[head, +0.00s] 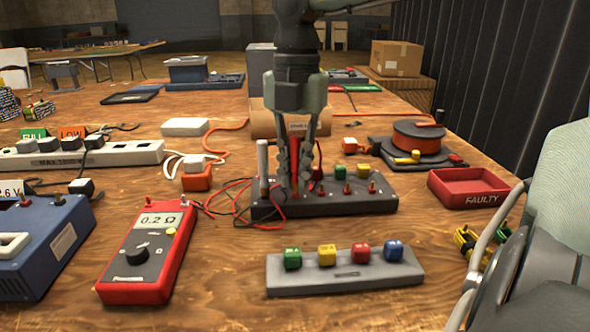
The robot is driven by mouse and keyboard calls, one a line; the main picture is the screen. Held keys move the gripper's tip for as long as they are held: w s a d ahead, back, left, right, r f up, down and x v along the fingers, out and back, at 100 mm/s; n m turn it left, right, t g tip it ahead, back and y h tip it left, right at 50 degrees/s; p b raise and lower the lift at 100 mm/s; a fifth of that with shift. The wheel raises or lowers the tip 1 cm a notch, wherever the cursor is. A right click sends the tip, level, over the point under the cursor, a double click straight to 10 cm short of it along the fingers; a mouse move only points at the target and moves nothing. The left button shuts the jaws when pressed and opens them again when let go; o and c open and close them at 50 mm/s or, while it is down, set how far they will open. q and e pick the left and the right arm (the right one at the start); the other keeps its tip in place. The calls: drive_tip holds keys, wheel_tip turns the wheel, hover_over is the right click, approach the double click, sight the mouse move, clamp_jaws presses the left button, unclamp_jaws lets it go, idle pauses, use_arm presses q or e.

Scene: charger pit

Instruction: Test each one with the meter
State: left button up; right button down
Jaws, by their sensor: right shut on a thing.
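The red meter (148,255) lies at the front left, and its display reads 0.2 Ω. Red and black leads run from it to a dark test block (345,205) in the middle. My right gripper (300,185) points down over the block's left half, shut on a slim red piece, apparently a probe (295,160). Its lower tip is hard to make out between the fingers. A pale upright rod (262,160) stands at the block's left end. A green cap (340,172) and a yellow cap (363,171) show on or behind the block. My left gripper is out of view.
A grey rack (345,282) in front holds green, yellow, red and blue plugs. A red tray marked FAULTY (468,198) stands at the right, near a red reel (418,138). A blue box (40,245) and a power strip (130,153) occupy the left.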

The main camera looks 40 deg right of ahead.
sight(295, 137)
drive_tip(key=shift+f+b, duration=0.25)
drive_tip(key=shift+b, duration=0.05)
idle(0.5)
drive_tip(key=c, duration=1.4)
unclamp_jaws()
drive_tip(key=shift+c, duration=0.2)
drive_tip(key=o, duration=0.3)
drive_tip(key=shift+r+p, duration=2.4)
drive_tip(key=shift+r, duration=1.35)
